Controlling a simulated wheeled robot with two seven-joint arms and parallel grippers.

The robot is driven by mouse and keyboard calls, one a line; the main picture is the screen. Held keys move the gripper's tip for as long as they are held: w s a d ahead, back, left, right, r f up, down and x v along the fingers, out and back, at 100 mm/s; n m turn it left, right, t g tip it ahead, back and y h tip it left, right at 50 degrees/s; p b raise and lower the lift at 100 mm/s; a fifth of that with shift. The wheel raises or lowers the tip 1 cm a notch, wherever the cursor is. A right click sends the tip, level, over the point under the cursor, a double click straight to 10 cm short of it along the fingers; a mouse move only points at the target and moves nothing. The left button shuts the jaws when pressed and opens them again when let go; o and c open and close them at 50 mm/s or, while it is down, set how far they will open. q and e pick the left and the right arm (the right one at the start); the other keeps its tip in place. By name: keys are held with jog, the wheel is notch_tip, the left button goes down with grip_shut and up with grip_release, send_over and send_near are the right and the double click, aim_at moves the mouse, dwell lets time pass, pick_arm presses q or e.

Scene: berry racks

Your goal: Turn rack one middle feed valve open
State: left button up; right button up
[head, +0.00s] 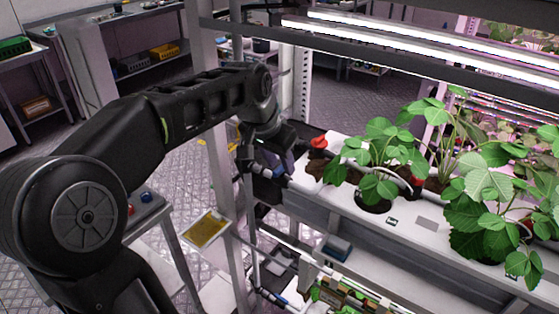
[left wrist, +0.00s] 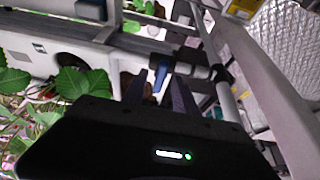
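The middle feed valve shows in the left wrist view as a blue handle (left wrist: 160,76) on a grey and white pipe fitting at the rack's end. In the head view, blue parts of the fitting (head: 277,172) show at the left end of the middle white trough (head: 341,196), partly hidden by my wrist. My left gripper (head: 276,150) is over this end of the trough. In the left wrist view its two dark fingers (left wrist: 160,92) are apart, with the blue handle between or just beyond their tips; contact cannot be told. My right gripper is not in view.
Strawberry plants (head: 380,150) and a red fitting (head: 318,143) stand on the trough to the right. A rack post (head: 224,200) rises close left of the gripper. A yellow card (head: 206,230) hangs below left. A lower tier (head: 350,296) lies beneath.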

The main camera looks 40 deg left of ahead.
pick_arm(q)
jog(key=shift+c, duration=0.3)
grip_shut()
